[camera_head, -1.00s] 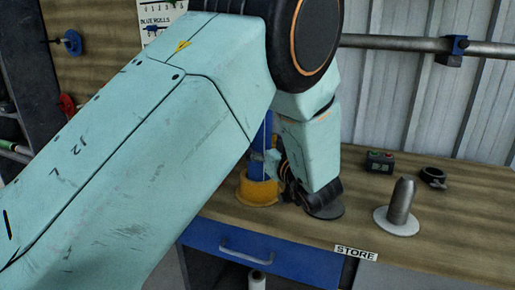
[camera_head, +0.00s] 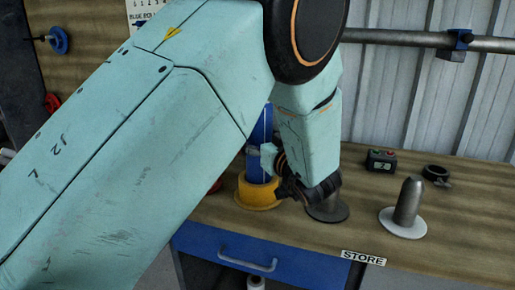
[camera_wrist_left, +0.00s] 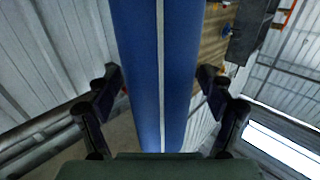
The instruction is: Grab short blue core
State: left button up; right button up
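A blue core (camera_head: 260,130) stands upright on the workbench inside a yellow ring (camera_head: 257,192), partly hidden behind my left arm. My left gripper (camera_head: 272,165) is beside it, low and close to the ring. In the left wrist view the blue core (camera_wrist_left: 145,60), with a pale line along it, runs between the two fingers of my left gripper (camera_wrist_left: 162,75). One finger is on each side of the core, very near its edges; I cannot tell whether they touch it. My right gripper is not in view.
A grey peg on a white disc (camera_head: 403,222) stands to the right of the gripper. A dark flat disc (camera_head: 327,208) lies under my wrist. A small dark box with buttons (camera_head: 380,160) and a black ring (camera_head: 435,173) lie behind. The bench (camera_head: 460,225) is clear at right.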

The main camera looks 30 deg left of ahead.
pick_arm(q)
jog(key=shift+s+d+r, duration=0.1)
jog(key=shift+s, duration=0.05)
jog(key=c, duration=1.4)
